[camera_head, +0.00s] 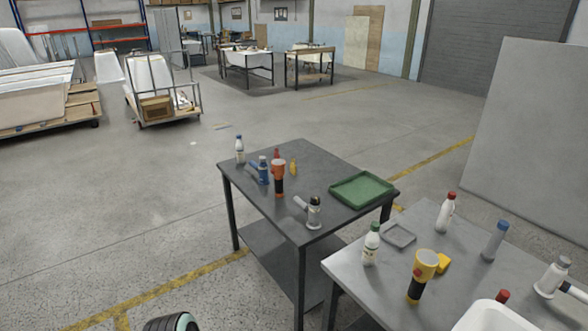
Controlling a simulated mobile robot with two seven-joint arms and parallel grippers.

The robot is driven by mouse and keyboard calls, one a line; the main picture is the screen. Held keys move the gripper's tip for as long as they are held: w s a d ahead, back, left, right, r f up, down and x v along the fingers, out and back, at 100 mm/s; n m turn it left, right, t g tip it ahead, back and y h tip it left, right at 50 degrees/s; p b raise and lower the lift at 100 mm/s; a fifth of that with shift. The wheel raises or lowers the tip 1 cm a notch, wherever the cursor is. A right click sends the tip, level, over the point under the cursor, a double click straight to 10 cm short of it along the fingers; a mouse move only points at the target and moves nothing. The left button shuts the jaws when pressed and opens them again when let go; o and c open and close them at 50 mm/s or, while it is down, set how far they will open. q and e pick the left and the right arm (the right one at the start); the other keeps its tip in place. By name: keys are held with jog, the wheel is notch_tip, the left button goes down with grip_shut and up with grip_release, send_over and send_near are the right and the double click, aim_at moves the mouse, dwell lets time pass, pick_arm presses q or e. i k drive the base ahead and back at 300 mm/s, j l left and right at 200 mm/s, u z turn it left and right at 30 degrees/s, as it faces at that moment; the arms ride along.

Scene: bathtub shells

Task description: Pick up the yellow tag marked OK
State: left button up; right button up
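Two small yellow items are in the head view, and no OK marking can be read on either. One yellow item (294,167) is on the dark table (330,160), behind and right of an orange and black tool (279,176). The other yellow item (443,263) lies on the grey near table (350,268), right beside a yellow and black tool (421,275). I cannot tell which one is the tag. Neither of my grippers is in view.
A green tray (362,189) is on the dark table's right side, with bottles and tools at left. The near table holds a grey tray (399,235), several bottles and a white rounded shape (495,317), cut off below. Open floor (130,230) is at left.

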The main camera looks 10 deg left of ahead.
aim_at(293, 167)
jog(key=i+j, duration=0.2)
jog(key=j, duration=0.2)
jog(key=i+j, duration=0.25)
jog(key=j, duration=0.15)
jog(key=i+j+z, duration=0.1)
jog(key=j, duration=0.25)
jog(key=i+j, duration=0.55)
jog(key=j, duration=0.25)
jog(key=i+j, duration=0.2)
jog(key=j, duration=0.2)
jog(key=i+j+z, duration=0.1)
jog(key=j, duration=0.35)
jog(key=i+j, duration=0.45)
jog(key=j, duration=0.3)
jog(key=i+j, duration=0.15)
jog(key=j, duration=0.25)
jog(key=i+j+z, duration=0.1)
jog(key=j, duration=0.35)
jog(key=i+j, duration=0.15)
jog(key=j, duration=0.3)
jog(key=i+j, duration=0.15)
jog(key=j, duration=0.3)
jog(key=z, duration=0.05)
